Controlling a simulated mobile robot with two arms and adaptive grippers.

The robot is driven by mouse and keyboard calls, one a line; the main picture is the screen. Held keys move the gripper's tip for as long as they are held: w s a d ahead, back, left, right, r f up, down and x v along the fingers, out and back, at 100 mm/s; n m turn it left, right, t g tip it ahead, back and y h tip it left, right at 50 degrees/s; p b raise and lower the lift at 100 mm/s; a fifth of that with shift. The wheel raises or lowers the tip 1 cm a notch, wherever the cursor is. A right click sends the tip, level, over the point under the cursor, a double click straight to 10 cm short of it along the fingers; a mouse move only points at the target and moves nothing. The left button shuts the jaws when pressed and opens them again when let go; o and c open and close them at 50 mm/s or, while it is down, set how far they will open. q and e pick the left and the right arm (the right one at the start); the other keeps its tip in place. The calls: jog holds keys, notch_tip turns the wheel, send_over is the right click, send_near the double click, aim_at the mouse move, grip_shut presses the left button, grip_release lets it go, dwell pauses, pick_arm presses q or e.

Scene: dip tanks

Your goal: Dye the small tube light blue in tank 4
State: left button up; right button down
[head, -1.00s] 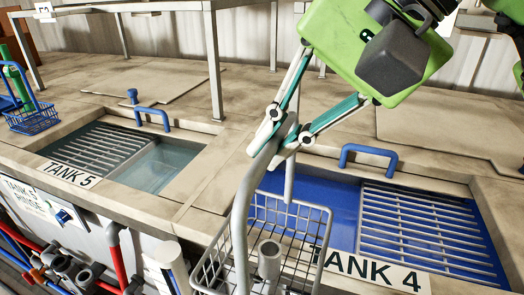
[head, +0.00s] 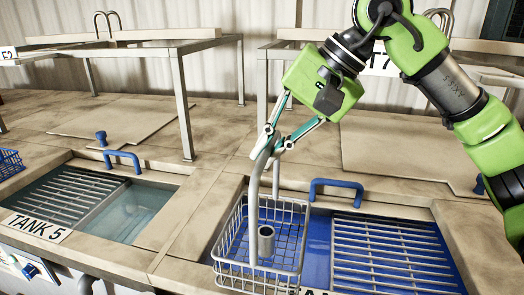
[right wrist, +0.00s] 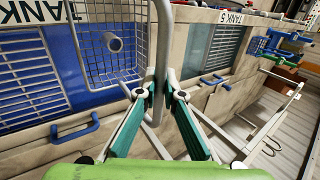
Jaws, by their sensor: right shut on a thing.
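My right gripper (head: 269,146) is shut on the tall handle (head: 254,200) of a grey wire basket (head: 230,278). A small grey tube (head: 266,241) stands in the basket, and it also shows in the right wrist view (right wrist: 113,43). The basket is over the left, open part of tank 4, with blue liquid (head: 318,240) behind and beside it. I cannot tell whether its bottom touches the liquid. The tank 4 label is mostly cut off at the bottom of the head view. My left gripper is out of view.
A slatted grate (head: 392,252) covers the right part of tank 4, and a blue handle (head: 337,187) stands behind it. Tank 5 (head: 128,213) lies to the left with clear liquid. A blue basket (head: 9,163) sits far left. Raised metal frames (head: 180,100) stand behind.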

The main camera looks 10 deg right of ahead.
jog(key=p, duration=0.4)
send_over(274, 223)
jog(key=shift+d+r, duration=0.1)
jog(key=shift+r, duration=0.05)
notch_tip(274, 223, down, 2)
jog(key=shift+f+b, duration=0.1)
jog(key=shift+b, duration=0.8)
notch_tip(274, 223, down, 22)
jog(key=b, duration=1.6)
jog(key=shift+s+d+b, duration=0.2)
jog(key=shift+s+d, duration=0.05)
jog(key=shift+d, duration=0.35)
jog(key=shift+s+d+b, duration=0.15)
jog(key=shift+s+d, duration=0.05)
jog(key=shift+d, duration=0.35)
jog(key=shift+w+a+p, duration=0.2)
jog(key=shift+w+a, duration=0.1)
jog(key=shift+a, duration=0.45)
jog(key=shift+w+a+p, duration=0.2)
jog(key=shift+w+a, duration=0.15)
jog(key=shift+a, duration=0.4)
jog(key=shift+w+a+p, duration=0.2)
jog(key=shift+w+a, duration=0.1)
jog(key=shift+a, duration=0.45)
jog(key=shift+s+d+b, duration=0.2)
jog(key=shift+s+d, duration=0.05)
jog(key=shift+d, duration=0.3)
jog(key=shift+s+d+b, duration=0.15)
jog(key=shift+s+d, duration=0.05)
jog(key=shift+d, duration=0.3)
